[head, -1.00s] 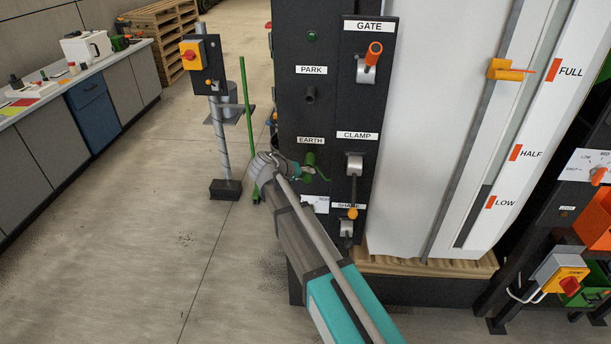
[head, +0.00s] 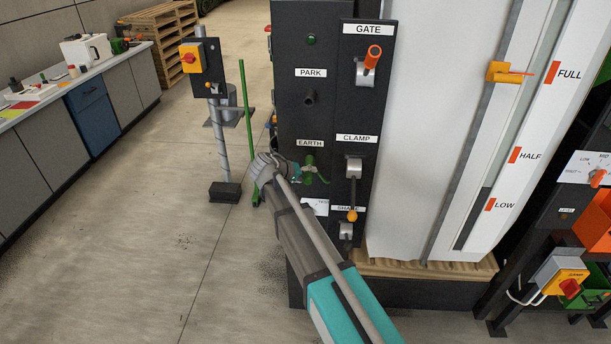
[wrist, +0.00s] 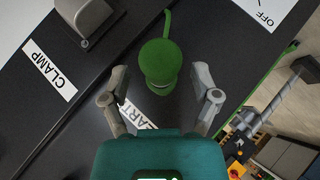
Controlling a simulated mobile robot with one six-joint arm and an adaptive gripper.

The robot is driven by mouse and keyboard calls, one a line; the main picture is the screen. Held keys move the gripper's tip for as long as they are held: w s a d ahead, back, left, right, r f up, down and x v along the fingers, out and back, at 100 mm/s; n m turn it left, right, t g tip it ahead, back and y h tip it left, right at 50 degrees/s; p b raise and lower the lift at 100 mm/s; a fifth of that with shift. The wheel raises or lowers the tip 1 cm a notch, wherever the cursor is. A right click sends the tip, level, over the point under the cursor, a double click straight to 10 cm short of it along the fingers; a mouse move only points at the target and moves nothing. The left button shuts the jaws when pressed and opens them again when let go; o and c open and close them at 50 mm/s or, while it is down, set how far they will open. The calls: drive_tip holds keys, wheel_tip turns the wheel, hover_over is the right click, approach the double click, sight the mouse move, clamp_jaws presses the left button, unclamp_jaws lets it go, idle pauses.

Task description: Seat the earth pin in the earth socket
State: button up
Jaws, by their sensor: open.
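The green earth pin (wrist: 160,62) has a round head and a green cable, and sits at the dark panel beside the EARTH label (wrist: 137,116). In the head view the pin (head: 309,168) shows just below the EARTH label, partly behind my gripper. The earth socket is hidden behind the pin's head, so I cannot tell how deep the pin sits. My gripper (wrist: 160,82) is open, with one finger on each side of the pin's near edge and visible gaps between fingers and pin. It holds nothing.
The empty-looking PARK socket (head: 310,97) is above EARTH. The CLAMP lever (head: 354,168), the orange GATE handle (head: 374,54) and the SHAKE lever (head: 346,230) are close on the right. A green pole (head: 247,130) and a switch post (head: 220,150) stand left.

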drive_tip(key=shift+s, duration=0.1)
drive_tip(key=s, duration=1.3)
wheel_tip(320, 180, up, 7)
drive_tip(key=p, duration=0.6)
drive_tip(key=shift+w+a, duration=0.2)
drive_tip(key=shift+w, duration=0.15)
drive_tip(key=shift+f, duration=0.1)
drive_tip(key=shift+d, duration=0.1)
idle(0.7)
